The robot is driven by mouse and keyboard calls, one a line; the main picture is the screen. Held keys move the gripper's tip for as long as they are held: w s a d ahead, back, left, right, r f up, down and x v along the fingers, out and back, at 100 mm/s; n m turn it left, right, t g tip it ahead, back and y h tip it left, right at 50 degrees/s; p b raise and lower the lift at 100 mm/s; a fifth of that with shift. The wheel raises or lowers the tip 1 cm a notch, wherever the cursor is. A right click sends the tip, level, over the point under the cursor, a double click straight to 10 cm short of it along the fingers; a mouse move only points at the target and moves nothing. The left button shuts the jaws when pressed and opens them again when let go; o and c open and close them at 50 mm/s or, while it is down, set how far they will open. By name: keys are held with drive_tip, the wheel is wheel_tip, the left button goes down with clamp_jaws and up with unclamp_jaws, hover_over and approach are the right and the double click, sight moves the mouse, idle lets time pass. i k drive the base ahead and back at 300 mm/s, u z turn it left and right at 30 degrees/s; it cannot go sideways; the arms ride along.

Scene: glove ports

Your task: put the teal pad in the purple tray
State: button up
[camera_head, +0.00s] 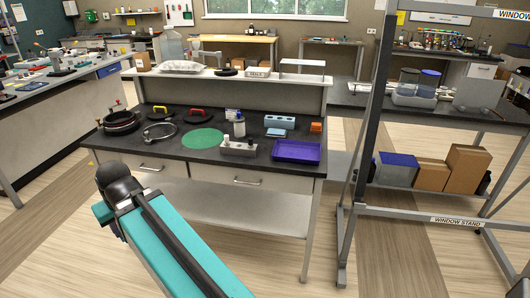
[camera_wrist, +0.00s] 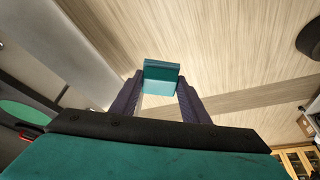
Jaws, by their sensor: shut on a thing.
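The teal pad (camera_wrist: 161,76) is a small block held between the two dark fingers of my gripper (camera_wrist: 160,84) in the wrist view. The fingers are shut on its sides, and the floor shows behind it. The purple tray (camera_head: 297,151) lies at the right front of the dark bench top in the head view, and looks empty. The tray does not show in the wrist view. In the head view my teal arm reaches up from the bottom, in front of the bench's left part; I cannot make out the pad or fingers there.
Left of the tray on the bench are a grey block with holes (camera_head: 238,148), a white bottle (camera_head: 239,126), a green round mat (camera_head: 203,139) and black pans (camera_head: 121,121). A blue block (camera_head: 279,122) stands behind the tray. A metal window stand (camera_head: 365,130) rises at right.

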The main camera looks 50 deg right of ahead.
sight(296, 153)
drive_tip(key=z, duration=0.3)
drive_tip(key=i, duration=1.5)
